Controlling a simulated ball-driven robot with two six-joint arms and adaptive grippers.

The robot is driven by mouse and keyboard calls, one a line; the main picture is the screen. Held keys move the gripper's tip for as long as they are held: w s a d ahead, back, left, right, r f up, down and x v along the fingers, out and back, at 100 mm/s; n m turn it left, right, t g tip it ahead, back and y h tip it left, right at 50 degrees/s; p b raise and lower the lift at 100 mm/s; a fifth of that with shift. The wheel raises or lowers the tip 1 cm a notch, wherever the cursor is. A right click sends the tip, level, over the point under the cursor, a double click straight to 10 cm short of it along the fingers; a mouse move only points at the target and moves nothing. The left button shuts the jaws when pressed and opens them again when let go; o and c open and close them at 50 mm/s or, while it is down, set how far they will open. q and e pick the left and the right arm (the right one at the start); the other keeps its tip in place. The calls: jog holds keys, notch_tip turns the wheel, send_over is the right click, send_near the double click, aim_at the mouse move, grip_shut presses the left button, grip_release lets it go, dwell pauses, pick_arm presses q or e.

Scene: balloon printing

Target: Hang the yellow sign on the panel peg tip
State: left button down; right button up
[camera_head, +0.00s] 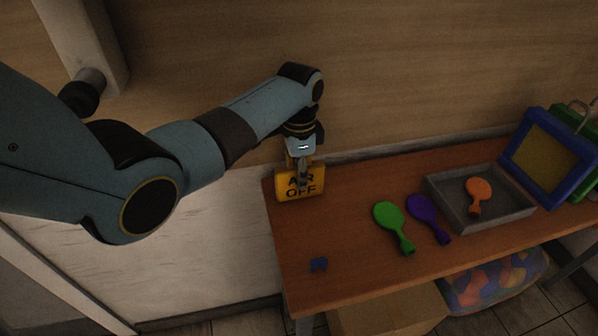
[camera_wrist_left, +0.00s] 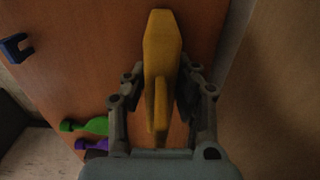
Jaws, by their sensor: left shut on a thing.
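The yellow sign (camera_head: 287,190) with dark "AIR OFF" lettering is at the back left corner of the wooden table in the head view. My left gripper (camera_head: 302,178) is shut on it from above, and the fingers cover part of the lettering. In the left wrist view the sign (camera_wrist_left: 160,35) appears edge-on between the two fingers of the gripper (camera_wrist_left: 161,82). Whether it touches the tabletop, I cannot tell. My right gripper is not in view.
On the wooden table (camera_head: 350,225) lie a small blue clip-like piece (camera_head: 318,264), a green balloon (camera_head: 389,219) and a purple balloon (camera_head: 424,211). A grey tray (camera_head: 448,206) holds an orange balloon (camera_head: 479,189). A blue-framed screen (camera_head: 518,157) stands at the right.

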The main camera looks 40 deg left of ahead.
pick_arm(q)
jog(key=c, duration=1.1)
grip_release()
jog(key=shift+f, duration=0.1)
jog(key=shift+f+b, duration=0.1)
jog(key=shift+b, duration=0.25)
jog(key=shift+w+r, duration=0.1)
jog(key=shift+r, duration=0.2)
jog(key=r, duration=0.3)
jog(key=r+b, duration=0.1)
jog(key=r, duration=0.2)
jog(key=w+r, duration=0.1)
jog(key=r, duration=0.2)
jog(key=shift+d+r, duration=0.35)
jog(key=shift+d, duration=0.05)
jog(key=shift+r, duration=0.4)
